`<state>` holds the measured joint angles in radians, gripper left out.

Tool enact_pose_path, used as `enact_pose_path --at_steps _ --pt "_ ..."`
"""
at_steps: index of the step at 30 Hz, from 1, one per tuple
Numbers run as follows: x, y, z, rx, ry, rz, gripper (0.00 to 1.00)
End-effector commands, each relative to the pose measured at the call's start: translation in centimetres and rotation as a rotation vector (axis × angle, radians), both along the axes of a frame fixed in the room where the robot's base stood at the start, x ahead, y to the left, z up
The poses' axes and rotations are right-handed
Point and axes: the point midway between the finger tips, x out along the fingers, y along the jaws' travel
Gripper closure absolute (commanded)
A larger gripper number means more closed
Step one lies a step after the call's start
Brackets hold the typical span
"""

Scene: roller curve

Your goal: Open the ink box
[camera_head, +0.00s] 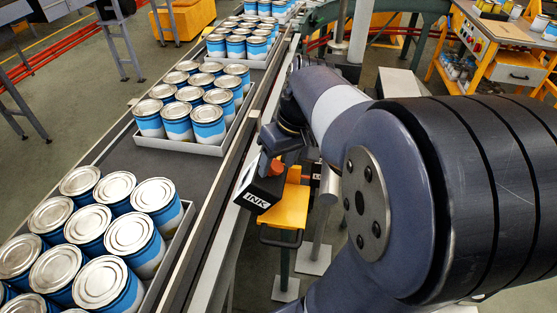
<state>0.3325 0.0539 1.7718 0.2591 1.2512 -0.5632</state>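The ink box (260,190) is a small black box with white INK lettering on its front. It is beside the conveyor's right rail, near the middle of the head view, and looks tilted. A small orange part (277,168) shows at its top. My gripper (290,155) is at the end of my arm, right above and behind the box. The dark wrist overlaps that area and the fingers cannot be made out. I cannot tell whether they touch the box or whether its lid is open.
A conveyor (115,158) runs diagonally on the left, carrying trays of blue and white cans (208,124). A yellow workbench (512,30) is at the back right. Open floor shows at the far left.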

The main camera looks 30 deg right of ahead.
Motion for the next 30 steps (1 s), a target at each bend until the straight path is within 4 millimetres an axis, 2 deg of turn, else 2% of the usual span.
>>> enact_pose_path --at_steps 8,11,21,25,30 --pt "0.0 -0.1 0.7 0.001 -0.004 -0.001 0.46" --pt "-0.2 -0.5 2.1 -0.001 -0.006 -0.002 0.46" --pt "-1.2 -1.8 8.4 -0.001 -0.004 -0.002 0.46" --pt "-1.4 -2.2 9.9 -0.001 -0.003 -0.002 0.46" --pt "-1.6 -2.3 10.5 0.000 -0.001 0.000 0.46"
